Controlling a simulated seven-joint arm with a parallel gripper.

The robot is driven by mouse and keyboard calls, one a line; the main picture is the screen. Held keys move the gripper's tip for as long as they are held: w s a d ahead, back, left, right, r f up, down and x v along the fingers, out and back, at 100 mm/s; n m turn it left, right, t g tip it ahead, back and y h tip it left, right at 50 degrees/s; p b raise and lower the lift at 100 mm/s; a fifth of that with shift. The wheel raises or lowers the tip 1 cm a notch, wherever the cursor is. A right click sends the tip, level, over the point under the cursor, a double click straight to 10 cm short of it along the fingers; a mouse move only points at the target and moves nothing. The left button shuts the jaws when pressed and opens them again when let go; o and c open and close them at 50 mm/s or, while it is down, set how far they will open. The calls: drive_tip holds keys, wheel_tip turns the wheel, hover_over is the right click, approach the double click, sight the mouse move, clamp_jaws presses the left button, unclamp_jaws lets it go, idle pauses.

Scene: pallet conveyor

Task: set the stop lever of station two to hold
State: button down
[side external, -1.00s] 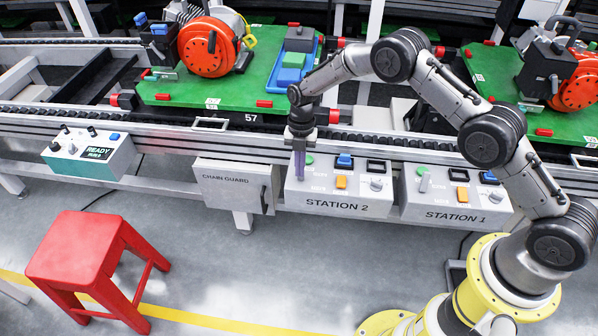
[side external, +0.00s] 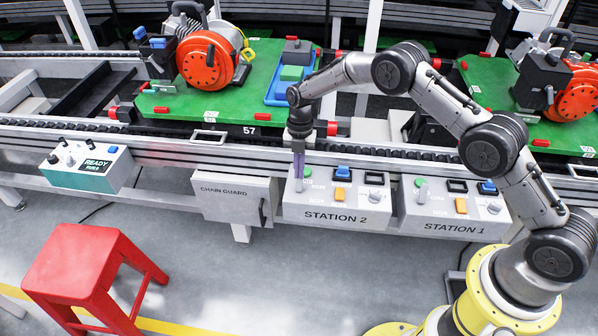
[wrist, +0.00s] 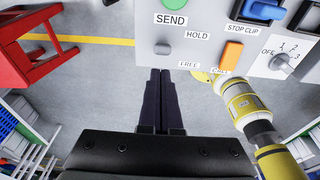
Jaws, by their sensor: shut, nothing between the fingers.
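The station 2 box (side external: 335,212) is a light grey control box on the conveyor's front rail. My gripper (side external: 299,188) points down at its left part, fingers together and empty. They cover much of that part in the side view. In the wrist view my gripper (wrist: 160,72) reaches toward a grey rounded lever end (wrist: 162,48), just beyond the fingertips. The lever end is left of the printed words HOLD and FREE, roughly between their heights. I cannot tell exactly which word it is set at, or whether the fingers touch it.
The station 2 box also has a green SEND button (wrist: 171,5), an orange switch (wrist: 231,54), a blue STOP CLIP switch (wrist: 264,10) and a dial (wrist: 281,61). The station 1 box (side external: 455,218) stands close on the right, the chain guard (side external: 228,190) on the left. A red stool (side external: 82,262) stands front left.

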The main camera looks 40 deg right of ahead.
drive_tip(key=shift+r, duration=0.1)
wheel_tip(320, 180, up, 9)
drive_tip(key=w+d, duration=0.2)
drive_tip(key=shift+w+d, duration=0.2)
idle(0.6)
